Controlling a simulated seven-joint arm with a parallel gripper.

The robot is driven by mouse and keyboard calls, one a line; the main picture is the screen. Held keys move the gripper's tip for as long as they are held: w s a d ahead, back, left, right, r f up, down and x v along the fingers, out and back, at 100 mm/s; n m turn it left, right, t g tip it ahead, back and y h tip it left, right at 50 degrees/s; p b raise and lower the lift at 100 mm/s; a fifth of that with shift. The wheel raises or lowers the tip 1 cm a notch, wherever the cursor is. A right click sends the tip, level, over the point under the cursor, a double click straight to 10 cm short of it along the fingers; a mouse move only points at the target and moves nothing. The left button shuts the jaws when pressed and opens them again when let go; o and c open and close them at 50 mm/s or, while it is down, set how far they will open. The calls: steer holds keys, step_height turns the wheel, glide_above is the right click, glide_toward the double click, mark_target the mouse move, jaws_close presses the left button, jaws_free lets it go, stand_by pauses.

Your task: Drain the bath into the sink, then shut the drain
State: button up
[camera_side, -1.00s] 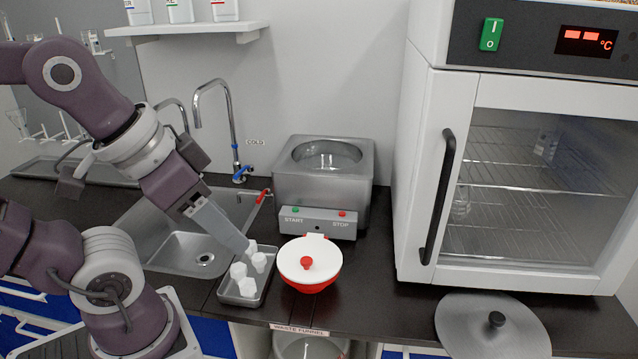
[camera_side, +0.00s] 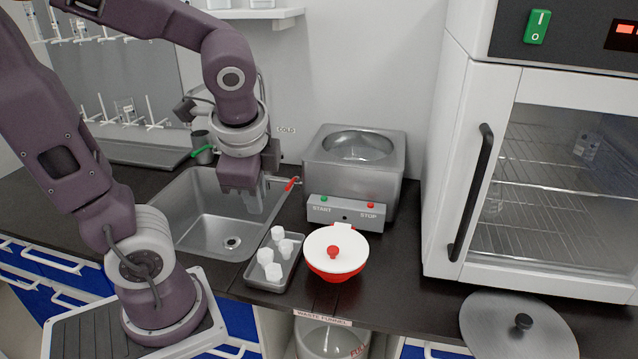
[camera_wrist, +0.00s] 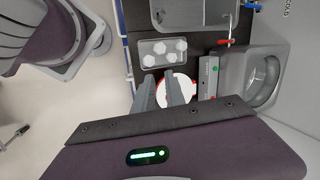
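The steel bath (camera_side: 322,152) stands right of the sink (camera_side: 190,225), with START and STOP buttons on its front panel. Its drain pipe, with a red handle (camera_side: 291,184), juts left toward the sink's right edge. No stream of water is visible, and the bath's water level is unclear. My gripper (camera_side: 260,196) points down over the right part of the sink, left of the red handle and apart from it. In the wrist view the two fingers (camera_wrist: 162,90) are spread with nothing between them. The red handle also shows there (camera_wrist: 224,42), up and right of the fingertips.
A tray (camera_side: 258,272) with several white pieces and a red bowl with a white lid (camera_side: 352,246) stand in front of the bath. A cabinet (camera_side: 450,190) blocks the right. A round steel lid (camera_side: 495,335) lies in front of it. A green-handled part (camera_side: 203,151) is behind the sink.

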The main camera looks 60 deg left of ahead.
steer(key=w+a+f+m+g+y, duration=0.2)
steer(key=w+a+f+m+y, duration=0.25)
steer(key=a+m, duration=0.45)
steer(key=m+t+y, duration=0.3)
steer(key=m+y, duration=0.2)
steer(key=m, duration=1.2)
glide_toward(292, 183)
steer(key=a, duration=0.2)
steer(key=x, duration=0.7)
steer(key=shift+w+d+f, duration=0.2)
steer(key=shift+w+f, duration=0.05)
steer(key=shift+f, duration=0.1)
steer(key=shift+a+f, duration=0.1)
steer(key=shift+a, duration=0.15)
steer(key=shift+c, duration=0.4)
